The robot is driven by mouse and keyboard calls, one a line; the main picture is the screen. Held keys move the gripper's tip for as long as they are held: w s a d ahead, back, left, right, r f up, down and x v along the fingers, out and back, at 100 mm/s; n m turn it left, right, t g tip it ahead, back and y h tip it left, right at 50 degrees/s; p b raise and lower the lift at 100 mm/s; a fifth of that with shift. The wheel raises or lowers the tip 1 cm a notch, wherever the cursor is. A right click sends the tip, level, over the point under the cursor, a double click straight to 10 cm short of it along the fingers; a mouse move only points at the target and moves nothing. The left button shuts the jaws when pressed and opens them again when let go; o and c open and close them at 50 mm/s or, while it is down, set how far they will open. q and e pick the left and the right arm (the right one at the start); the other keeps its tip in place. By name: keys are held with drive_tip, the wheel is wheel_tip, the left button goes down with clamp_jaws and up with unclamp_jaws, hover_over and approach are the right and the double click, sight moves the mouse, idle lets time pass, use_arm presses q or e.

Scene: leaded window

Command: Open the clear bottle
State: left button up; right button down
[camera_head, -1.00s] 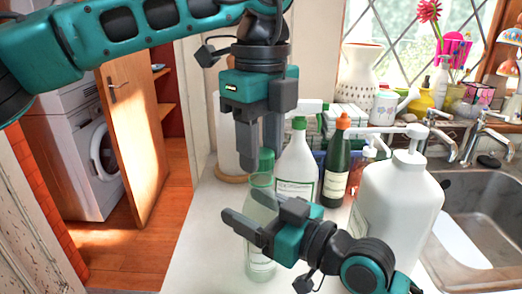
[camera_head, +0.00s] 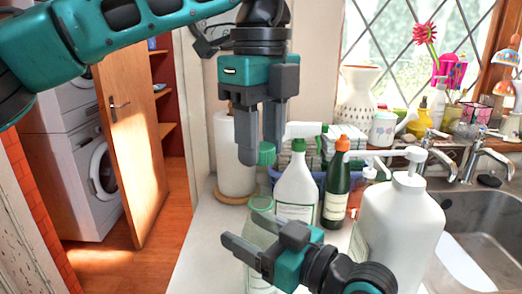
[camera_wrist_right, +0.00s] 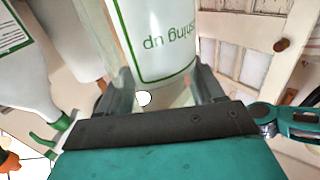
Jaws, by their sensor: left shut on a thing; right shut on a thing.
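The clear bottle (camera_head: 258,216) stands upright on the white counter, and it also shows in the right wrist view (camera_wrist_right: 160,35) with a green-framed label. My right gripper (camera_head: 256,238) is shut around its body from the right and hides part of it. My left gripper (camera_head: 261,150) points down above the bottle and is shut on a green cap (camera_head: 266,154). The cap is apart from the bottle, with a visible gap between it and the open neck.
A white bottle with a green spray top (camera_head: 296,185), a dark green bottle (camera_head: 337,192) and a large white pump bottle (camera_head: 399,222) stand close on the right. A paper roll (camera_head: 234,165) stands behind. The sink (camera_head: 480,225) is at the far right. Counter to the left is clear.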

drive_tip(key=shift+c, duration=0.3)
unclamp_jaws()
